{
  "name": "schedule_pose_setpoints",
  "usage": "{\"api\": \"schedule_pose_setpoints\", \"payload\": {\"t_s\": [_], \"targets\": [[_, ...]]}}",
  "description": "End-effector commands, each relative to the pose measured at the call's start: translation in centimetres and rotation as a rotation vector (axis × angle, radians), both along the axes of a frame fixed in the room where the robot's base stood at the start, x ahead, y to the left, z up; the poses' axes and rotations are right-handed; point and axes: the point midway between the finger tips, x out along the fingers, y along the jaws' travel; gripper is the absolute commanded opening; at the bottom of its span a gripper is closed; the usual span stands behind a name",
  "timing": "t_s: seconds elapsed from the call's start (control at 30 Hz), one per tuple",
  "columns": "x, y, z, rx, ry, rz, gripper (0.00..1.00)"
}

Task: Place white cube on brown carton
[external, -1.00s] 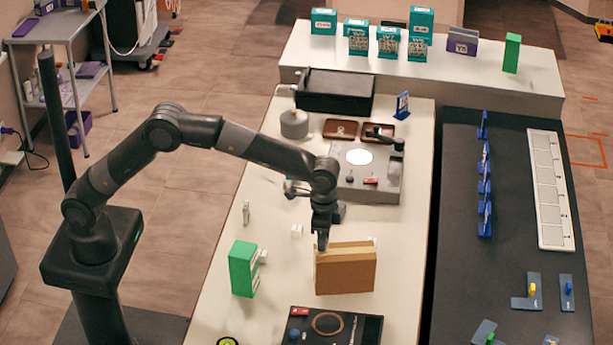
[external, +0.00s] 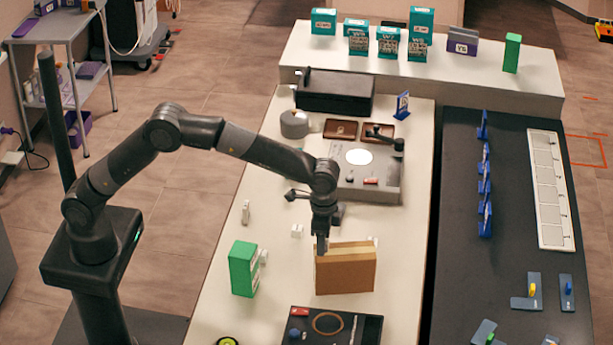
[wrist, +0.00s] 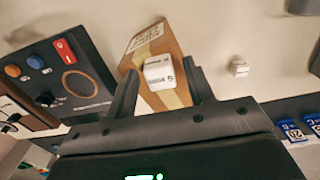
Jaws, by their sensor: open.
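The brown carton (external: 345,270) stands upright on the white table; its top with a tan tape strip also shows in the wrist view (wrist: 150,42). A white cube (wrist: 158,72) with dark print sits over the carton's top, between my fingers in the wrist view. It appears to rest on the carton; its underside is hidden. My gripper (external: 321,246) is at the carton's left end, pointing down. In the wrist view my gripper (wrist: 160,80) is open, with a finger on each side of the cube. In the external view the fingers hide this cube.
Another small white block (external: 297,231) lies on the table left of the carton. A green box (external: 244,268) stands further left. A dark panel (external: 330,328) lies in front, and a grey device (external: 366,180) stands behind.

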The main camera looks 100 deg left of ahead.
Motion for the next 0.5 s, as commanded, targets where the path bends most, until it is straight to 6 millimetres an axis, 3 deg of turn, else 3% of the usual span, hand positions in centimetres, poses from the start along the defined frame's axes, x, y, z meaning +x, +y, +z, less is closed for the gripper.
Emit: {"api": "schedule_pose_setpoints", "payload": {"t_s": [0.5], "targets": [[0.1, 0.0, 9.7, 0.0, -0.004, 0.0, 0.48]]}}
